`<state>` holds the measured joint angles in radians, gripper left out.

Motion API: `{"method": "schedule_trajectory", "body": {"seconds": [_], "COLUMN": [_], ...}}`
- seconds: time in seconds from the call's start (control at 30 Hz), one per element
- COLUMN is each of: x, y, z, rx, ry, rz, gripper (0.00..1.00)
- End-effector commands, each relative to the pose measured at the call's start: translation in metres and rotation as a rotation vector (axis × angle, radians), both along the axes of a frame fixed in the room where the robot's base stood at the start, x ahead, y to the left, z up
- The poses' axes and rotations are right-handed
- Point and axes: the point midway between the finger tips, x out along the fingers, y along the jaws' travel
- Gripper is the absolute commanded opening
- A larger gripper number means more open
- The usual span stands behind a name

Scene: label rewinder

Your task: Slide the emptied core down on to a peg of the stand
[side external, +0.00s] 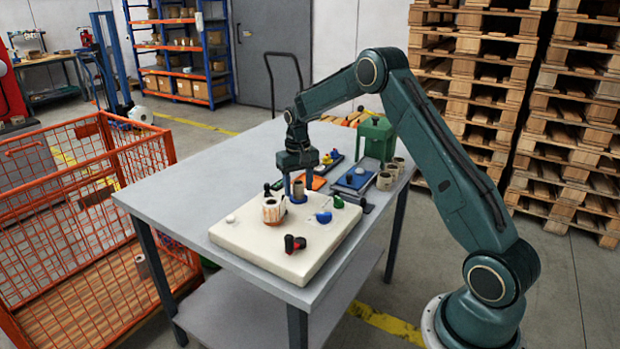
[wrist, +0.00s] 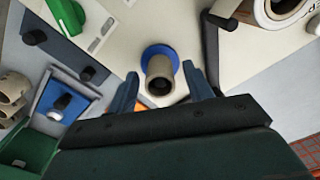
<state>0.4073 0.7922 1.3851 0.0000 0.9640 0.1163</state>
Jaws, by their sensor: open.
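The brown tubular core (side external: 298,188) stands on a blue round flange (side external: 298,199) on the cream board. In the wrist view the core (wrist: 159,76) is seen from above, dark at its bore, with the blue flange (wrist: 152,50) around its foot. My gripper (side external: 298,182) points down over it, and its fingers (wrist: 160,80) are open, one on each side of the core with gaps visible. Several tan cores (side external: 385,180) stand at the right end of the table; some also show at the wrist view's left edge (wrist: 12,98). Their pegs and stand cannot be made out.
A label roll (side external: 272,210) stands left of the core, close to my gripper. A red-and-black knob (side external: 294,244), a blue part (side external: 323,217) and a green knob (side external: 338,202) are on the cream board (side external: 245,240). A green box-like machine (side external: 376,137) stands behind. The table's left side is clear.

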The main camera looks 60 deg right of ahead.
Motion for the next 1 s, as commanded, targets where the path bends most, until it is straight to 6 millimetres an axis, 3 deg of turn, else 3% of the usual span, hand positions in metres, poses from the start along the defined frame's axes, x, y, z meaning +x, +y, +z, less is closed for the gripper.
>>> {"method": "schedule_trajectory", "body": {"seconds": [0.03,0.17,0.2,0.47,1.0], "x": [0.0,0.0,0.0,0.0,0.0], "y": [0.0,0.0,0.0,0.0,0.0], "z": [0.0,0.0,0.0,0.002,0.028], "rx": [0.0,0.0,0.0,0.0,0.0], "ry": [0.0,0.0,0.0,-0.001,-0.001], "rz": [0.0,0.0,0.0,0.0,0.0], "gripper": [0.45,0.2,0.18,0.18,0.18]}}
